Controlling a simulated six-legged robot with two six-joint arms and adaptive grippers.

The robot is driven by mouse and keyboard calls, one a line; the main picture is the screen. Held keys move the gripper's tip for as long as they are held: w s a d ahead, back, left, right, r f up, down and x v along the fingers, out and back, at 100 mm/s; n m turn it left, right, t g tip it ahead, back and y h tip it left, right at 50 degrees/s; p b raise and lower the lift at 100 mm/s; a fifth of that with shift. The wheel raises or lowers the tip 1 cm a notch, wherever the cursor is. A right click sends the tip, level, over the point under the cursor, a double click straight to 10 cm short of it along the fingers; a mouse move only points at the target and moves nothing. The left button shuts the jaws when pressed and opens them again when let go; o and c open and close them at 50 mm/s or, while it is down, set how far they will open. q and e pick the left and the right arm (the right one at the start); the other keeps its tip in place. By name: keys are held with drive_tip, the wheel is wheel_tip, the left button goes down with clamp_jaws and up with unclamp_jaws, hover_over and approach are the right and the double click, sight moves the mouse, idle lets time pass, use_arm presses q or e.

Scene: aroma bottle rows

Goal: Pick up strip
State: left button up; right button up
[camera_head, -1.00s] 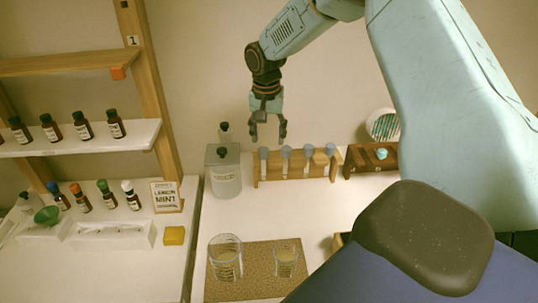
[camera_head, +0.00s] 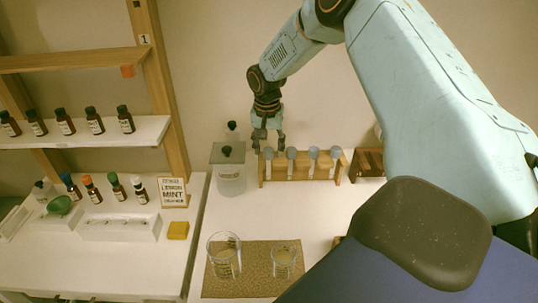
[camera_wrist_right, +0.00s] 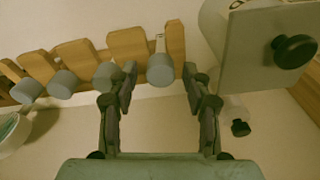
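No strip can be clearly told apart in these frames. My right gripper (camera_head: 268,146) points down at the left end of a wooden tube rack (camera_head: 264,172), close to the leftmost grey-capped tube (camera_head: 268,154). In the right wrist view the gripper (camera_wrist_right: 158,88) is open and empty. The grey cap of the end tube (camera_wrist_right: 160,70) appears between its two fingertips; contact cannot be told. Several more grey-capped tubes stand in the rack. My left gripper is not in view.
Two glass beakers stand on a brown mat (camera_head: 256,278) in front. Shelves with dark bottles (camera_head: 94,121) are at left.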

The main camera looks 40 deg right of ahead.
drive_tip(key=shift+a, duration=0.1)
drive_tip(key=c, duration=0.3)
drive_tip(key=shift+w, duration=0.1)
drive_tip(key=c, duration=0.3)
drive_tip(key=shift+f, duration=0.1)
drive_tip(key=shift+c, duration=0.8)
